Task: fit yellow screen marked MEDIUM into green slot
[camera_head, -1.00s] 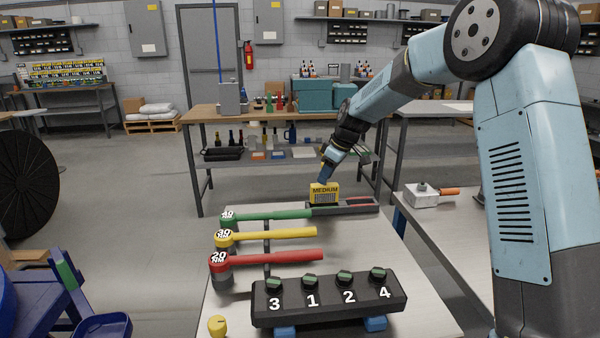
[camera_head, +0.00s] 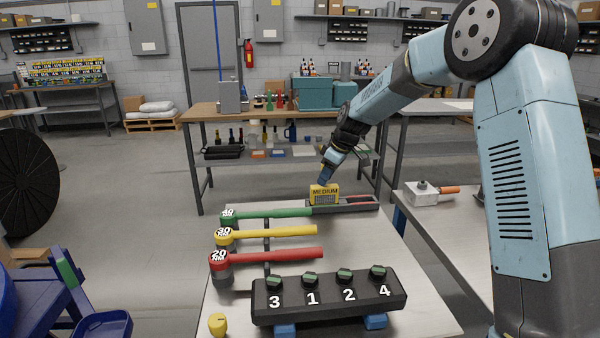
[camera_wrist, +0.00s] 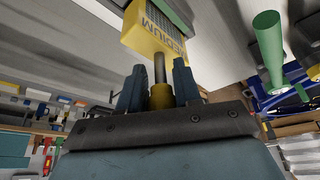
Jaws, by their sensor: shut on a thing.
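The yellow screen (camera_head: 324,190) marked MEDIUM stands upright at the far end of the near bench, at the left end of a dark rack (camera_head: 345,207). Whether it is seated in the rack or just above it, I cannot tell. My gripper (camera_head: 325,181) is above the screen. In the wrist view my gripper (camera_wrist: 157,88) is shut on the yellow handle at the end of the screen's stem; the screen (camera_wrist: 157,38) shows beyond it. A green strip (camera_wrist: 178,12) runs along the screen's far edge. A green block (camera_head: 68,274) sits on a blue stand at the left.
Green (camera_head: 275,215), yellow (camera_head: 275,233) and red (camera_head: 275,258) torque wrenches lie left of the rack. A black block (camera_head: 330,298) with numbered knobs stands in front. A small yellow knob (camera_head: 217,325) is at the near left corner. The bench is clear right of the wrenches.

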